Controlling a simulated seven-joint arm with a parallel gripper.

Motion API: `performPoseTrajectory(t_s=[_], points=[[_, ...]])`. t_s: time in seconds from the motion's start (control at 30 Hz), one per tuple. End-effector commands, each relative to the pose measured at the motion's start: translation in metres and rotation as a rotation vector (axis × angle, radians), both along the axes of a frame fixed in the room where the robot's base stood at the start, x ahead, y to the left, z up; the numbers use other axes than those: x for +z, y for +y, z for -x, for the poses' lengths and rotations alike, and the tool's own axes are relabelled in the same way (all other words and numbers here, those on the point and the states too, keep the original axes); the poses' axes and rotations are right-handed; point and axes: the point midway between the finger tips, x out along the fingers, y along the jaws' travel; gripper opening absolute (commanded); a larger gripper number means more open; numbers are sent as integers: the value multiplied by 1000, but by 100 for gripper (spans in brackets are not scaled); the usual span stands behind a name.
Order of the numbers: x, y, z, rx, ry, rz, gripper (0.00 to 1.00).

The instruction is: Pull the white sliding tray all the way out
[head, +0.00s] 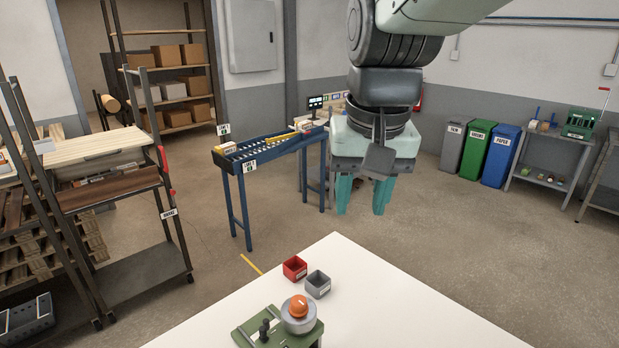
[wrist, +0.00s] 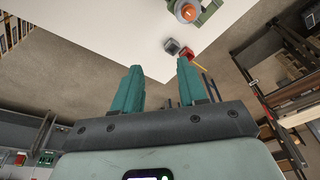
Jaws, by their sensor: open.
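I cannot pick out a white sliding tray with certainty in either view. A pale, tray-like layer (head: 100,166) sits under the wooden top of the dark rack at the left in the head view, but I cannot tell whether it slides. My gripper (head: 362,211) hangs in the air above the floor, beyond the white table (head: 400,310), pointing down. In the wrist view my gripper (wrist: 160,65) has its two teal fingers wide apart with nothing between them. It touches nothing and is far from the rack.
A green fixture (head: 250,328) with an orange-topped grey cylinder (head: 299,315) stands on the white table. A red bin (head: 295,268) and a grey bin (head: 318,284) are beside it. The right of the tabletop is clear. A blue roller conveyor (head: 270,150) stands beyond.

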Motion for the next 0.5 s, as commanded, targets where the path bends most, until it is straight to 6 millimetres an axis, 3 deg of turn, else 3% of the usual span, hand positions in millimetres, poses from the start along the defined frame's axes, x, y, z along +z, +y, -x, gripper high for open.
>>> performPoseTrajectory(t_s=[0.1, 0.27, 0.5], points=[[-25, 26, -40, 6, 98, -1, 42], [-70, 62, -83, 9, 219, 2, 42], [-166, 119, -127, 1, 404, 15, 42]])
